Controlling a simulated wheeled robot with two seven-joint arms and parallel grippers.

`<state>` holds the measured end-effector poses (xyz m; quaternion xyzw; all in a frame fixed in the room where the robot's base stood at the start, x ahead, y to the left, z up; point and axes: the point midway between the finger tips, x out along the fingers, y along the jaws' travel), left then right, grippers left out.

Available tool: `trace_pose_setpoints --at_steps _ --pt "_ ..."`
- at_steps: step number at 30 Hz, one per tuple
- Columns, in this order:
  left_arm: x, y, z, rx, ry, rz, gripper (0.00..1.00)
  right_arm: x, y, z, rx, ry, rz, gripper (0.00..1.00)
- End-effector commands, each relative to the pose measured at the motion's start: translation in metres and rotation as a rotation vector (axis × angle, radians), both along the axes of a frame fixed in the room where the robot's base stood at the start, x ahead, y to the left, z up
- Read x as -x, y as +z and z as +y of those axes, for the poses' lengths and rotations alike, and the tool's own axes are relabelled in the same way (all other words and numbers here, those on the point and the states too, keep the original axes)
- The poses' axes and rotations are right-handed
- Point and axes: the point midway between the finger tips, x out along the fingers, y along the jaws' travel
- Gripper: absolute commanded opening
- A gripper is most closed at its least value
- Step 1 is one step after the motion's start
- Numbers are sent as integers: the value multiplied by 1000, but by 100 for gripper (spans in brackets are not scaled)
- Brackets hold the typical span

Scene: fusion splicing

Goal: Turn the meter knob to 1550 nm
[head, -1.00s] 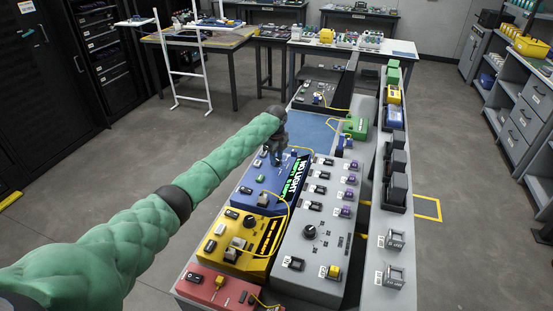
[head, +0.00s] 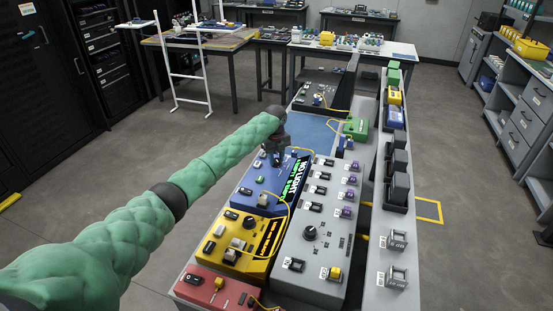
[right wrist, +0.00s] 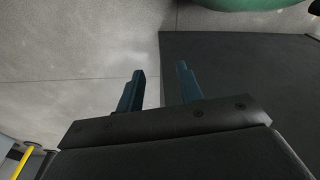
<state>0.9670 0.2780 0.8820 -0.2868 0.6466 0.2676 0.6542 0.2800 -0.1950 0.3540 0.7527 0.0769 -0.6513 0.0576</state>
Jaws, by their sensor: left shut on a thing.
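The blue meter (head: 249,190) sits on the bench in the middle of the head view, with a lit display (head: 294,181) along its right side showing green and white lettering too small to read surely. My left gripper (head: 277,156) points down at the far part of the meter and is shut on the meter knob, which is mostly hidden by the fingers. The knob's setting cannot be read. My right gripper (right wrist: 160,82) shows only in the right wrist view; its two fingers are apart and empty, over grey floor and a dark surface.
A yellow device (head: 250,238) and a red device (head: 205,289) stand nearer on the bench. A grey panel (head: 298,252) with a black knob and several switches lies to the right. Thin yellow cables cross the bench. A blue mat (head: 312,130) lies beyond the gripper.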

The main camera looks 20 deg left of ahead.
Motion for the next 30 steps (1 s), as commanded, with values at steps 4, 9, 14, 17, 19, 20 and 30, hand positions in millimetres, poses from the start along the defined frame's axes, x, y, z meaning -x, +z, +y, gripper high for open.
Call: trace_pose_setpoints --at_steps 4,9,14,17,19,20,30 --pt "-1 2 0 1 0 -4 9 -4 1 0 0 0 -6 36" --pt "-1 2 0 1 1 -4 54 -6 1 2 -3 -1 -9 36" --pt "-1 1 0 1 1 -2 54 -4 0 5 -6 -3 -5 36" --pt "-1 1 0 0 1 -1 54 -4 -1 7 -8 -4 -3 36" --pt "-1 2 0 0 1 -1 54 -3 -2 9 -9 -5 -2 36" --pt "-1 4 0 1 1 -2 54 -3 -2 9 -10 -5 0 36" --pt "-1 46 1 1 0 -5 54 -12 38 14 -16 -6 13 36"
